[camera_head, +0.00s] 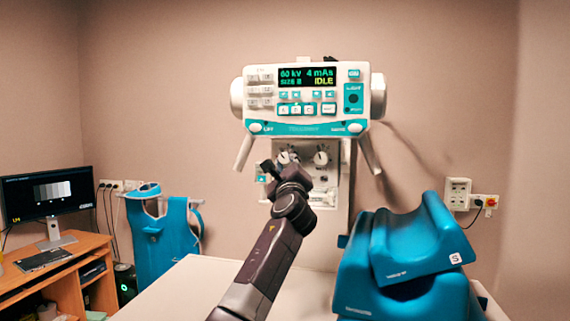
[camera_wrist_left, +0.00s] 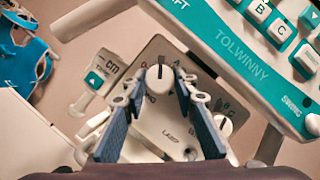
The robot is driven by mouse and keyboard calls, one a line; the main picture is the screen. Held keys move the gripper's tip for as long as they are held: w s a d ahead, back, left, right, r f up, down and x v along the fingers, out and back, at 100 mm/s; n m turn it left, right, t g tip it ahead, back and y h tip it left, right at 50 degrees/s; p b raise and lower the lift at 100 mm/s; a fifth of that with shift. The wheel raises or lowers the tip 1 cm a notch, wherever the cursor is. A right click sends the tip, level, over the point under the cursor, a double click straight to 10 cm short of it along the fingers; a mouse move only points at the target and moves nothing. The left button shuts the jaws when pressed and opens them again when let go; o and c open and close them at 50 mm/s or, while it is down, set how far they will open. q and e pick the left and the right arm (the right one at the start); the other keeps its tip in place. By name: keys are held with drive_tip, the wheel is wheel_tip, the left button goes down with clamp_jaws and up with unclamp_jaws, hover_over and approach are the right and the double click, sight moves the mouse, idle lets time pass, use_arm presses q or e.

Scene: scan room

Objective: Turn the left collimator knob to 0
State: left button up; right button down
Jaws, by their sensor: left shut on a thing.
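The collimator panel (camera_head: 326,184) hangs under the console and carries two pale knobs. The left collimator knob (camera_wrist_left: 158,82) sits between my left fingertips in the wrist view, its dark pointer line toward the top of that picture. The small red marks around its dial are too blurred to read. My left gripper (camera_wrist_left: 160,80) is shut on this knob. In the head view my left gripper (camera_head: 272,172) is in front of the panel's left part. The right collimator knob (camera_head: 321,158) is free; it also shows in the wrist view (camera_wrist_left: 224,126). My right gripper is not in view.
The white and teal console (camera_head: 306,100), with a lit display and two handles, overhangs the knobs closely. A blue positioning cushion (camera_head: 400,265) rests on the white table (camera_head: 185,290) at right. A monitor desk (camera_head: 65,262) and a blue apron (camera_head: 165,235) stand left.

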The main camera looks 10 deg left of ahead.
use_arm(q)
drive_tip(key=n, duration=0.1)
drive_tip(key=n+g+p, duration=0.1)
drive_tip(key=n, duration=0.1)
drive_tip(key=shift+d+r+n+y, duration=0.2)
drive_tip(key=shift+n+y, duration=0.1)
drive_tip(key=shift+y, duration=0.1)
drive_tip(key=n+g+p, duration=0.1)
drive_tip(key=n+p, duration=0.1)
drive_tip(key=n, duration=0.1)
drive_tip(key=shift+r, duration=0.1)
drive_tip(key=n+g+p, duration=0.1)
drive_tip(key=n+p, duration=0.1)
drive_tip(key=n, duration=0.1)
drive_tip(key=shift+g+p, duration=0.3)
drive_tip(key=shift+p, duration=0.05)
drive_tip(key=shift+n+p, duration=0.6)
drive_tip(key=shift+n, duration=0.2)
drive_tip(key=shift+g, duration=0.3)
drive_tip(key=o, duration=1.2)
drive_tip(key=shift+c, duration=0.2)
drive_tip(key=v, duration=1.2)
drive_tip(key=shift+w, duration=0.1)
